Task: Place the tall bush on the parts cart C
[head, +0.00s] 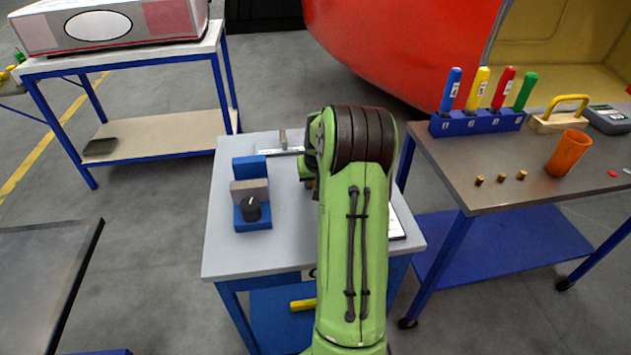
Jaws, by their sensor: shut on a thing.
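Parts cart C (232,262) is the grey-topped cart with blue legs in the middle, with a partly covered letter plate on its front edge. My gripper (309,184) is over this cart, mostly hidden behind my green arm. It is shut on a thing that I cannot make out. I cannot pick out the tall bush for certain. Three small brass pieces (501,178) stand in a row on the right-hand table, and their heights look alike.
A blue fixture (252,219) with a black knob stands on the cart's left side, and a flat tool (283,143) lies behind. A white sheet (397,222) lies at its right. The right table (460,160) holds a screwdriver rack (478,122) and an orange cup (568,152). The cart's front-left top is clear.

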